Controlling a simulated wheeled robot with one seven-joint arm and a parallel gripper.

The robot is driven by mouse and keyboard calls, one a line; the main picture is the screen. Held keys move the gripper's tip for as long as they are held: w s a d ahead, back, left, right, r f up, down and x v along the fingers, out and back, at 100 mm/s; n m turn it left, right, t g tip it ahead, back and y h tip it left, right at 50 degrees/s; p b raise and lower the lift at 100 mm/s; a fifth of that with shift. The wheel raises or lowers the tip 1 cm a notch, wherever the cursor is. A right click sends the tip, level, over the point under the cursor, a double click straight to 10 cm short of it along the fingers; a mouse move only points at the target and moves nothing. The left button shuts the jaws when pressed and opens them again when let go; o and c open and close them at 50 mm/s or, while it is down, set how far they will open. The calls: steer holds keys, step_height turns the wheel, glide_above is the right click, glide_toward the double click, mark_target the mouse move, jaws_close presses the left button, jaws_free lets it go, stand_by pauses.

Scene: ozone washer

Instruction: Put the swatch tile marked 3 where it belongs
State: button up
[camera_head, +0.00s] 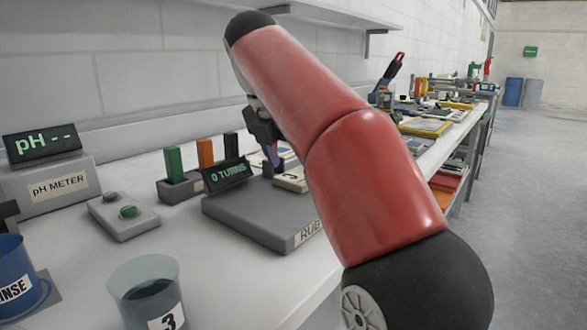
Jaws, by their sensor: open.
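A pale swatch tile (291,180) with a dark mark, which looks like a 3, lies at the back right of the grey RUB platform (250,212); my arm hides part of it. My gripper (271,163) is open, just above and left of that tile, pointing down. A small purple shape shows at its fingers; I cannot tell what it is. A clear beaker (147,290) marked 3, with dark liquid, stands at the front.
A display (227,174) reading 0 TURNS stands at the platform's left edge. A rack holds green (174,164), orange (205,152) and black blocks. A pH meter (50,186), button box (123,214) and blue RINSE cup (18,276) are left. My arm covers the bench's middle.

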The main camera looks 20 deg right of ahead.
steer(key=shift+x, duration=1.25)
